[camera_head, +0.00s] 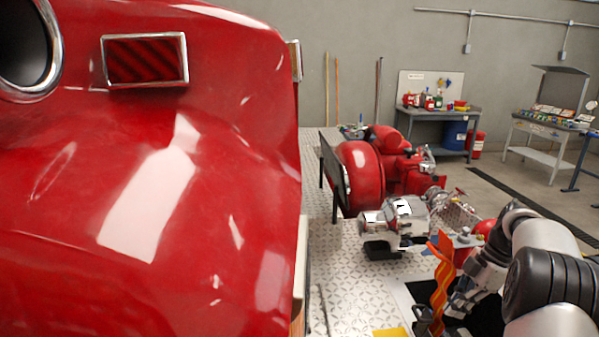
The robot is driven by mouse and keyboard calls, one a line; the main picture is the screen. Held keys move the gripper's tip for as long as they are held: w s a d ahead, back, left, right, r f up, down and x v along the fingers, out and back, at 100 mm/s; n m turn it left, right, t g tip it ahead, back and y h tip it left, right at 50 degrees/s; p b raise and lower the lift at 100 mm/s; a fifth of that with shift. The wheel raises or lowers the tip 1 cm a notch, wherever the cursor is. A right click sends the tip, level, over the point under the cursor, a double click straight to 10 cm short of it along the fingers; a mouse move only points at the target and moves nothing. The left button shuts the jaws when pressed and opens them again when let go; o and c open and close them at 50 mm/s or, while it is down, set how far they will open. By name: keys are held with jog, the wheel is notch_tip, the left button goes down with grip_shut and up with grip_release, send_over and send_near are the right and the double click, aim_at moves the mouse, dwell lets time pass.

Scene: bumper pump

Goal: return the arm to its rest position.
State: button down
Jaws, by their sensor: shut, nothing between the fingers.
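My arm (545,240) shows at the lower right, with pale grey links and a black ribbed joint. It is bent, and its wrist points down and to the left. My gripper (458,303) is at its lower end, shut and empty, low over a dark area of the floor. It is partly hard to make out against the dark background. An orange wavy piece (440,275) stands just left of it; I cannot tell whether they touch.
A large red vehicle body (150,190) fills the left half. A red and silver pump assembly (395,215) stands behind the gripper. A workbench (440,115) and a grey cart (545,130) stand farther back. Patterned floor (340,280) is clear between vehicle and pump.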

jog(key=s+a+r+m+h, duration=0.1)
jog(key=s+a+r+m, duration=0.15)
jog(key=a+r, duration=0.3)
jog(key=s+a+r+m+t+h, duration=0.1)
jog(key=s+a+r+m, duration=0.15)
jog(key=a+r, duration=0.35)
jog(key=s+a+r+m+h, duration=0.1)
jog(key=s+a+r+m, duration=0.2)
jog(key=a, duration=0.4)
jog(key=s+a+m+t, duration=0.1)
jog(key=s+a+m, duration=0.3)
jog(key=s, duration=0.5)
jog(key=s+a+f+m+t+h, duration=0.1)
jog(key=s+a+m+t, duration=0.1)
jog(key=s+a+m, duration=0.2)
jog(key=s+a, duration=0.3)
jog(key=s, duration=0.3)
jog(key=shift+s+f+m+t, duration=0.25)
jog(key=shift+s+m+t, duration=0.05)
